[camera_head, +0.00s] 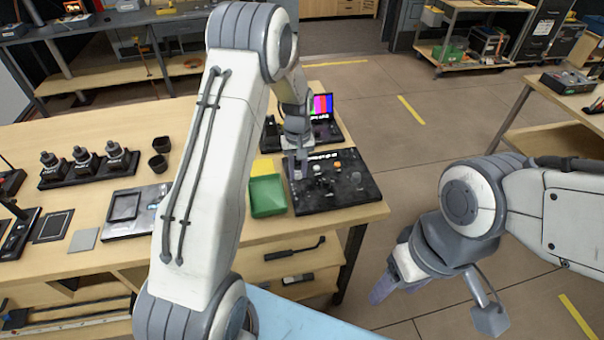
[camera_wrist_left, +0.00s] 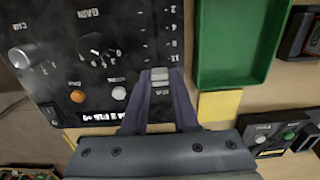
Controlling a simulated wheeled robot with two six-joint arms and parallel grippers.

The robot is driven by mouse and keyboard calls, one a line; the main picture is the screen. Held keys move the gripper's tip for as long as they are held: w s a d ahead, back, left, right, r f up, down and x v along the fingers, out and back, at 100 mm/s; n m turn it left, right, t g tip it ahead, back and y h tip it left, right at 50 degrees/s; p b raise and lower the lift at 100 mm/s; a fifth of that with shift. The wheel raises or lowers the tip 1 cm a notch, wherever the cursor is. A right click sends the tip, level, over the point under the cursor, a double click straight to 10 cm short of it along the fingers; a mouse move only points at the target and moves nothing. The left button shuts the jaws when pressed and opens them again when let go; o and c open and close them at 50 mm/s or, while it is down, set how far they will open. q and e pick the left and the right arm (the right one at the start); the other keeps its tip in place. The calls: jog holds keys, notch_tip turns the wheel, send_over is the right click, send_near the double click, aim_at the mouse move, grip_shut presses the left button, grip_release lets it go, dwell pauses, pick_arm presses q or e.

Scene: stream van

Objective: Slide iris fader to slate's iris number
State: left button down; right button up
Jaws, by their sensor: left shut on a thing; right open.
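The black control panel (camera_head: 345,192) lies near the front right corner of the wooden table, and it fills the upper left of the left wrist view (camera_wrist_left: 40,60). My left gripper (camera_head: 297,172) is over the panel's left side. In the left wrist view my left gripper (camera_wrist_left: 160,98) is shut on a light grey fader cap (camera_wrist_left: 160,75), beside the 11 mark of a printed scale. Higher up that scale a 2 shows. The cap is hidden in the head view. My right gripper (camera_head: 384,288) hangs open, off the table. I cannot make out a slate with an iris number.
A green tray (camera_head: 267,196) sits beside the panel, with a yellow note (camera_head: 262,167) behind it. The panel has a gain dial (camera_wrist_left: 95,47), a silver knob (camera_wrist_left: 22,55) and an orange button (camera_wrist_left: 77,96). A colour-bar monitor (camera_head: 322,104) stands behind.

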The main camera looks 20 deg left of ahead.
pick_arm(q)
jog(key=shift+w+a+r, duration=0.1)
jog(key=shift+w, duration=0.15)
jog(key=c, duration=0.7)
grip_release()
jog(key=shift+a, duration=0.1)
notch_tip(320, 180, up, 10)
jog(key=shift+r+b, duration=0.2)
jog(key=shift+b, duration=0.65)
